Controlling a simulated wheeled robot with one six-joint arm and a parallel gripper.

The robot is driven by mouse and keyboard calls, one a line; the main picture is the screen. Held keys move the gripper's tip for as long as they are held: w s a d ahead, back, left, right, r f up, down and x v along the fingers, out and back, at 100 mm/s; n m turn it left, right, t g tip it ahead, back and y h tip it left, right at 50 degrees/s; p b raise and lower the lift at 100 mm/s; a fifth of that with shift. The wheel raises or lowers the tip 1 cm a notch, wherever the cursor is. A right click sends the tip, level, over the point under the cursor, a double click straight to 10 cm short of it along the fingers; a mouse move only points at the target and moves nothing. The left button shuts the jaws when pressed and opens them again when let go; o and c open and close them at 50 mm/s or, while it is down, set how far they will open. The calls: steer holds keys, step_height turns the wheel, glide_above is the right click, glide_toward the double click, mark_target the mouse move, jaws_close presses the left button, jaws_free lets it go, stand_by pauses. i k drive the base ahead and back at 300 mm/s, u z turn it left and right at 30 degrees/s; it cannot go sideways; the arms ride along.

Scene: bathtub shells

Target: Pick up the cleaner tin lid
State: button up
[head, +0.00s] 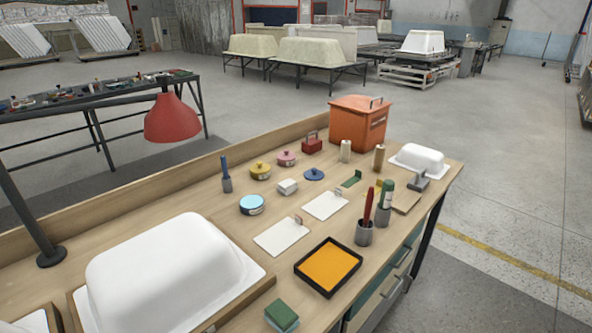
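A dark blue round lid (314,174) with a small knob lies flat on the wooden workbench, apart from any tin. A light blue tin (252,205) with a pale label stands to its lower left; its top is flat and shows no knobbed lid. A yellow tin (260,171) and a pink tin (286,158) stand to the left of the blue lid, each with a knobbed lid on. Label text is too small to read. My gripper is not in view.
A small white block (287,187) lies close to the blue lid, with white cards (325,205) in front. A white tub shell (165,275) fills the near left. An orange bin (360,123) stands behind, a red lamp (172,118) overhangs left, and a black-rimmed yellow tray (301,266) lies in front.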

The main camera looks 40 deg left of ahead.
mark_target(313, 175)
steer(key=u, duration=0.75)
steer(key=i, duration=0.8)
steer(key=u, duration=1.3)
steer(key=i, duration=0.3)
steer(key=u, duration=0.2)
